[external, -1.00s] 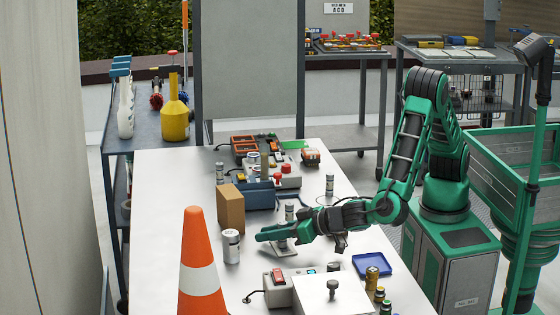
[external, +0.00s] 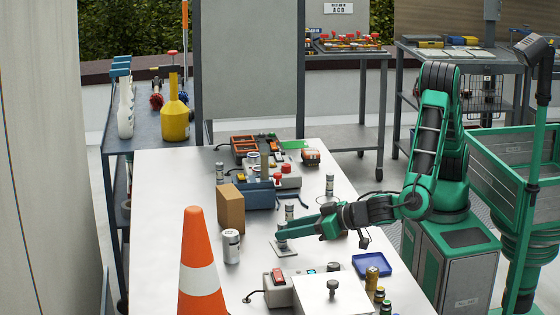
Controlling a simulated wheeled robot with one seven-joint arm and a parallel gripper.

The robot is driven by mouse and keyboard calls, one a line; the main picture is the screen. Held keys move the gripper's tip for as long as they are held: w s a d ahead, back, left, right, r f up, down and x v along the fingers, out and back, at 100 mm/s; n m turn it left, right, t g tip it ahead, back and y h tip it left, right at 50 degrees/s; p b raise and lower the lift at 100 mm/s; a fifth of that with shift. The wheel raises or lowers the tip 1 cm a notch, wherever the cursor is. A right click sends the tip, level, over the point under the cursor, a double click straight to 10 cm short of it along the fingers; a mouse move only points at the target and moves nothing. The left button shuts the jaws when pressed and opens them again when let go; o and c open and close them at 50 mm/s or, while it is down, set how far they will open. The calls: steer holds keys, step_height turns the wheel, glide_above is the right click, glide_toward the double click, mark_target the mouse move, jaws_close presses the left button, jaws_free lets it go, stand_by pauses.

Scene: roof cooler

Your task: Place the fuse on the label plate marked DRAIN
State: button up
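A small grey cylinder (external: 281,236), which looks like the fuse, stands upright on a flat grey plate (external: 284,251) in the middle of the white table. The plate's marking is too small to read, so I cannot tell whether it is DRAIN. My gripper (external: 291,232) is low over the plate, with its green fingers at the right side of the cylinder. I cannot tell whether the fingers touch it or how far apart they are. Similar light cylinders stand behind it (external: 289,212), at the back right (external: 330,184) and at the back left (external: 220,172).
A white can (external: 231,246) and a brown box (external: 231,209) stand left of my gripper. An orange cone (external: 200,275) is in front. Toolboxes (external: 250,190) stand at the back.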

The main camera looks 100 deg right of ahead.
steer(key=v, duration=0.5)
steer(key=shift+s+a, duration=0.1)
steer(key=shift+s, duration=0.05)
